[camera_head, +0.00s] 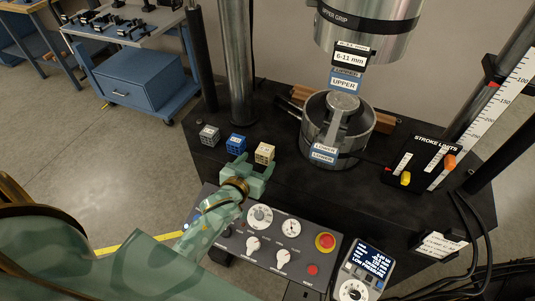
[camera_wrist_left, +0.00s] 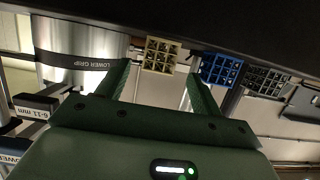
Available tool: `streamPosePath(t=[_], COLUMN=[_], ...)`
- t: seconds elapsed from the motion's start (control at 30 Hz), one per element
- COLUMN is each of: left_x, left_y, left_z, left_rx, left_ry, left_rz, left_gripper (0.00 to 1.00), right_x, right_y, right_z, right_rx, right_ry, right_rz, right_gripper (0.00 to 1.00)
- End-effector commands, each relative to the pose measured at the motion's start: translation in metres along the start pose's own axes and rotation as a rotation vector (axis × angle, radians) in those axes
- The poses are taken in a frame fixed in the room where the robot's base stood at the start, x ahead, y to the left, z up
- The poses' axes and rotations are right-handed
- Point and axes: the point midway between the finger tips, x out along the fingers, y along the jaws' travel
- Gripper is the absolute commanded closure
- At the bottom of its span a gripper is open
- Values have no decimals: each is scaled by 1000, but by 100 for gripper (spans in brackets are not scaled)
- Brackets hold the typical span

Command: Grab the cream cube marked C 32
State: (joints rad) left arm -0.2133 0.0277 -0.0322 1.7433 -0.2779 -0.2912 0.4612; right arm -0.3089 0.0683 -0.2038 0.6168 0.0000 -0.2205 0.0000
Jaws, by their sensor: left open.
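The cream lattice cube (camera_head: 265,153) stands on the dark machine table, the rightmost of three cubes in a row. In the head view, my left gripper (camera_head: 257,164) is open right in front of it, on its near side. In the left wrist view, the cream cube (camera_wrist_left: 160,54) shows just beyond and between the open fingertips (camera_wrist_left: 158,72). No firm grip shows, and I cannot tell whether a finger touches it. The marking C 32 is too small to read. My right gripper is out of view.
A blue cube (camera_head: 236,144) and a grey cube (camera_head: 209,136) stand to the left of the cream one. The lower grip (camera_head: 313,130) rises to the right. A control panel (camera_head: 268,235) with knobs and a red button lies in front, close under my left arm.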

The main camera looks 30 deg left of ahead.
Motion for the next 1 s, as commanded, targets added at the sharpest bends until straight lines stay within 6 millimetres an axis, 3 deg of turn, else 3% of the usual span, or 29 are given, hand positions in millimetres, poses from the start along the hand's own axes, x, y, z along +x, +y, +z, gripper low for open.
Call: streamPosePath(t=[0.1, 0.3, 0.53, 0.87, 1.0], left_x=[22, 38, 75, 84, 83], left_y=[0, 1, 2, 2, 2], left_z=[1, 1, 3, 2, 2], left_rx=[1, 0, 1, 0, 0], left_ry=[0, -1, -1, -1, -1], left_rz=[0, 1, 1, 2, 1], left_gripper=[34, 34, 34, 34, 73], right_x=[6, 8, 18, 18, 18], right_y=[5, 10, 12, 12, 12], right_z=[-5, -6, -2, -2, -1], right_rx=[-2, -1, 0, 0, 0], right_ry=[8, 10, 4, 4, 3], right_rz=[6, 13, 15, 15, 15], right_gripper=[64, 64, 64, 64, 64])
